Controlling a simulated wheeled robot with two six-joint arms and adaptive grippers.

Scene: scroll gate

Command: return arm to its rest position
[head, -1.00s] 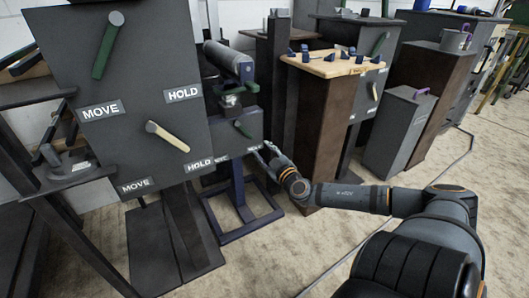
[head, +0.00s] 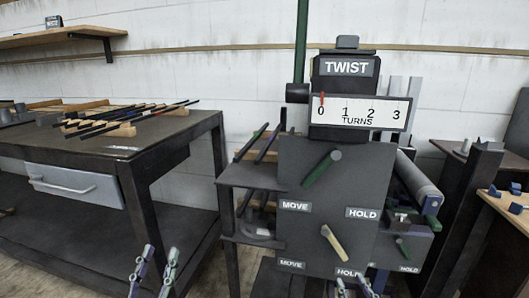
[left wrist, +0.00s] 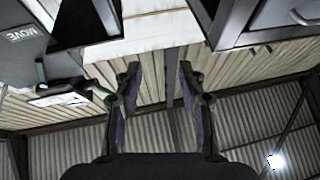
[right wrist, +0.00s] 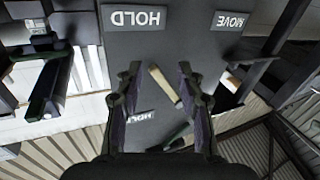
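My left gripper (head: 156,268) is at the bottom of the head view, left of the grey panel (head: 310,215). It is open and empty, and its fingers also show in the left wrist view (left wrist: 158,78). My right gripper (head: 352,288) is at the bottom edge, in front of the panel's lower part. In the right wrist view its fingers (right wrist: 158,78) are apart. The beige lever (head: 334,243) shows between them in that view (right wrist: 164,85), with no visible contact. The green lever (head: 321,169) is higher on the panel. Both arms are mostly out of frame.
A sign reading TWIST (head: 346,67) and a TURNS scale (head: 358,112) top the panel stand; the red pointer is at 0. A dark workbench (head: 150,137) with a drawer (head: 72,186) stands left. A grey roller (head: 418,182) and dark pedestals stand right.

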